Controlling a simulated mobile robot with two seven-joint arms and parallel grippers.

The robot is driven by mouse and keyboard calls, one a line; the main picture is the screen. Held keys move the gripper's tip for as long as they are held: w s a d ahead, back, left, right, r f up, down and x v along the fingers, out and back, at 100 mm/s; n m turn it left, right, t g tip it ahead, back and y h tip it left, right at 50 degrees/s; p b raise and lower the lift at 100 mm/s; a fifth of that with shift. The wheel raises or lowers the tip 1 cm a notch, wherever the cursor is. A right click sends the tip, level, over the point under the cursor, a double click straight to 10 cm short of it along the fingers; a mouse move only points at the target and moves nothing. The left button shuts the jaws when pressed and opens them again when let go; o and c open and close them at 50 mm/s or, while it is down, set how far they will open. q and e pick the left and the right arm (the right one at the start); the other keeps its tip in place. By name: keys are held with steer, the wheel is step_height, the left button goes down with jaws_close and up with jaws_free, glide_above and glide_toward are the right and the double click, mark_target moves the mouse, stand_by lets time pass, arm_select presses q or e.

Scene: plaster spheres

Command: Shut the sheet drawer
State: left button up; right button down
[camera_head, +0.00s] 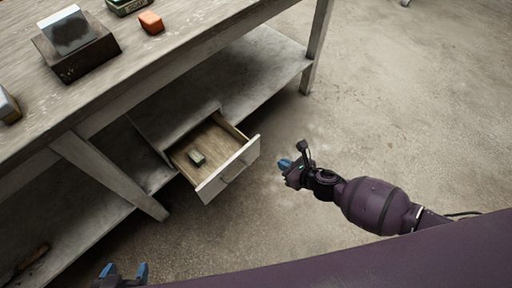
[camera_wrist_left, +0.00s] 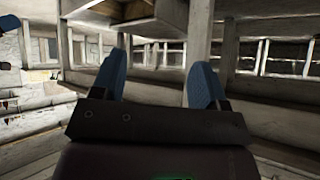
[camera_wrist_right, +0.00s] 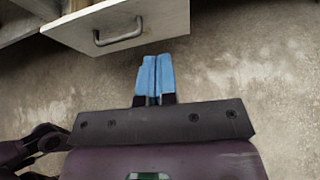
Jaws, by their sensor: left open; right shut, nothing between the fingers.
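The sheet drawer (camera_head: 233,171) is pulled out from under the workbench in the head view, with a white front and a small grey-green block (camera_head: 196,157) inside. Its front and metal handle (camera_wrist_right: 118,33) show at the top of the right wrist view. My right gripper (camera_head: 285,164) is shut and empty, a little to the right of the drawer front and apart from it. Its blue fingers also show pressed together in the right wrist view (camera_wrist_right: 155,78). My left gripper (camera_head: 124,269) is open and empty at the bottom left, with fingers apart in the left wrist view (camera_wrist_left: 158,80).
The wooden workbench (camera_head: 190,60) carries a dark box (camera_head: 78,52) and an orange block (camera_head: 151,22). A slanted leg (camera_head: 108,172) stands left of the drawer; another leg (camera_head: 318,45) is at the far right. The concrete floor right of the drawer is clear.

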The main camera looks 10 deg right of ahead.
steer(key=b, duration=0.4)
glide_toward(251, 146)
step_height(251, 146, down, 4)
steer(key=w+a, duration=0.1)
steer(key=w, duration=0.1)
steer(key=w+a, duration=0.1)
steer(key=w, duration=0.1)
steer(key=shift+a+r+n, duration=0.3)
steer(key=shift+a+n, duration=0.1)
arm_select(q)
steer(key=shift+w+d+f+m, duration=0.45)
steer(key=shift+w+m, duration=0.1)
steer(key=shift+m, duration=0.15)
arm_select(e)
steer(key=shift+w+a+r, duration=0.1)
steer(key=shift+w+a, duration=0.25)
steer(key=shift+w, duration=0.15)
